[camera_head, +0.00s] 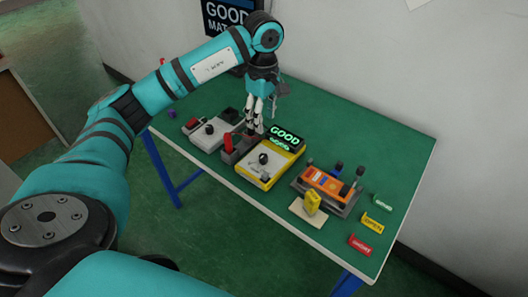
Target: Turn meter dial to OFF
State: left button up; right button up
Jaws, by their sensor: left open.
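The yellow and white meter (258,172) lies on the green table, its lit display reading GOOD in green at its far end. Its dark round dial (263,158) sits in the middle of its face; the dial's pointer setting is too small to read. My left gripper (252,130) points down just beyond and left of the meter, by a red part in a grey holder (229,145). It is open and apart from the dial. My right gripper is out of view.
A grey fixture with a red switch (193,122) stands left of the meter. An orange fixture with levers (328,186) and a yellow block (312,202) stand to the right. Green, yellow and red labels (360,245) lie near the right edge. The far right table top is clear.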

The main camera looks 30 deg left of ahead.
aim_at(263, 156)
pick_arm(q)
notch_tip(263, 156, down, 14)
jog(key=p, duration=0.2)
jog(key=shift+p, duration=0.35)
grip_shut()
